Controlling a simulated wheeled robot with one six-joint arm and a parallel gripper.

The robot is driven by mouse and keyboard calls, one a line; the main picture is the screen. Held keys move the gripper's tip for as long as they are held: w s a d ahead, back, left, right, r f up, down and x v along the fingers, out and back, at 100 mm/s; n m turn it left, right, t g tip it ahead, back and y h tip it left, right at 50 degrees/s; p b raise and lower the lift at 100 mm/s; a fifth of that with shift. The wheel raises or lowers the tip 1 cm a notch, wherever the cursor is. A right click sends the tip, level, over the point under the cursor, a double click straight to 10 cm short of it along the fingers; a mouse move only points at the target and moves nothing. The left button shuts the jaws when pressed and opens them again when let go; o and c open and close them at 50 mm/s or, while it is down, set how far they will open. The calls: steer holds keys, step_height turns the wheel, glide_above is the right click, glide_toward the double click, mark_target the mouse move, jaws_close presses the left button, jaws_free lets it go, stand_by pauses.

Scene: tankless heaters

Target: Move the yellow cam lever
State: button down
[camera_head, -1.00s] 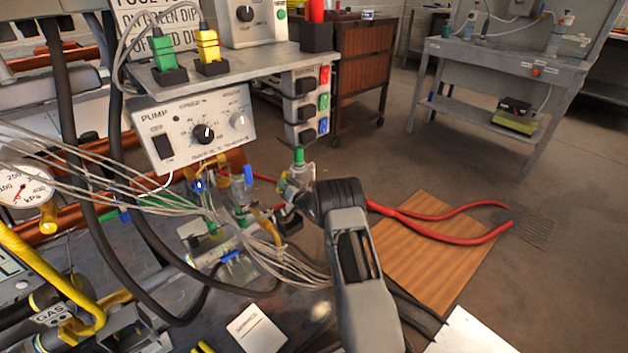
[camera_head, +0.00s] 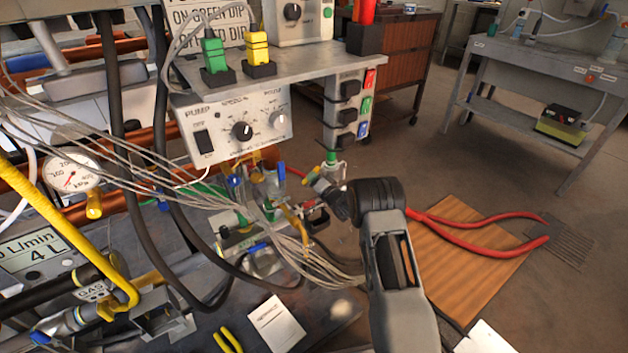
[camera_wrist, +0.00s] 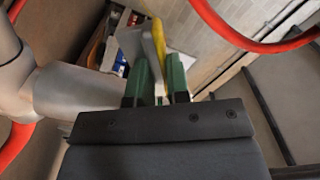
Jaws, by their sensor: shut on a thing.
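My gripper (camera_wrist: 158,85) shows in the wrist view as two green fingers on a dark mount. A yellow piece (camera_wrist: 158,36), which looks like the cam lever, stands between the fingertips next to a pale strip. The fingers are shut on it. In the head view my gripper (camera_head: 317,180) is small, at the end of my grey arm, with a bit of yellow at its tip. It is just below the switch column and right of a cluster of small valves (camera_head: 262,200). The lever's pivot and its angle are hard to make out.
A bundle of grey cables (camera_head: 285,245) droops left of my arm. The pump panel (camera_head: 235,125) and shelf (camera_head: 290,75) are above. Open floor lies beyond.

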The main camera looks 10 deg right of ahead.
steer(key=shift+a, duration=0.1)
steer(key=c, duration=1.4)
jaws_free()
steer(key=shift+s, duration=0.1)
steer(key=shift+o, duration=0.2)
steer(key=p+v, duration=0.4)
steer(key=v, duration=1)
